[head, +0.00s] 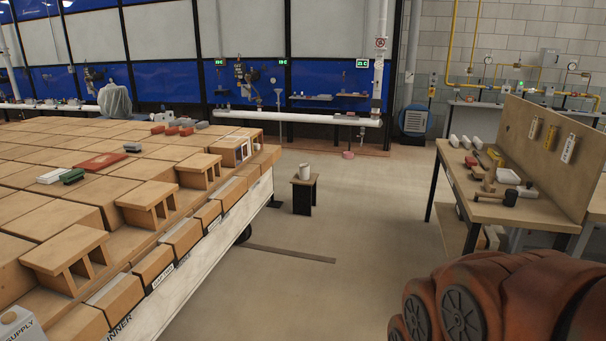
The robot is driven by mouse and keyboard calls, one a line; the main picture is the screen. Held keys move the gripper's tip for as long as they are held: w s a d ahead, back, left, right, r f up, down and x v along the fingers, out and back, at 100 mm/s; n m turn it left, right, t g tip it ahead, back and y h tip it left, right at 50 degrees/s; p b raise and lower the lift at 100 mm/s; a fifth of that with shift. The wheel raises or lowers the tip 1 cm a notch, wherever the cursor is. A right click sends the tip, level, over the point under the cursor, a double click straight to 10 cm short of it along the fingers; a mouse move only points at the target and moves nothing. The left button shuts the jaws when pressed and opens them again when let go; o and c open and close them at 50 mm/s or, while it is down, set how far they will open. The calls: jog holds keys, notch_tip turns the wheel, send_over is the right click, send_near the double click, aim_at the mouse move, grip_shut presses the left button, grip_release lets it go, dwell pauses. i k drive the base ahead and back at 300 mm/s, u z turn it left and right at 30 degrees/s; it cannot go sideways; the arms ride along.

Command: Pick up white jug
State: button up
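A small white vessel (305,171), which looks like a jug, stands upright on a low dark-legged stool (304,184) in the middle of the floor. It is too small for me to make out a handle or spout. I cannot tell which of the two is the white jug. An orange-brown part of my arm fills the bottom right. My gripper is outside the view, so its state is hidden.
Benches line the back wall.

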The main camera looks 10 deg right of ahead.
aim_at(305, 171)
jog(key=z, duration=0.25)
jog(key=i, duration=0.95)
jog(key=z, duration=0.45)
jog(key=i, duration=1.8)
jog(key=u, duration=0.2)
jog(key=i, duration=1.75)
jog(key=u, duration=0.9)
jog(key=i, duration=0.9)
jog(key=u, duration=0.25)
jog(key=k, duration=1.35)
jog(key=z, duration=0.7)
jog(key=i, duration=0.95)
jog(key=z, duration=0.5)
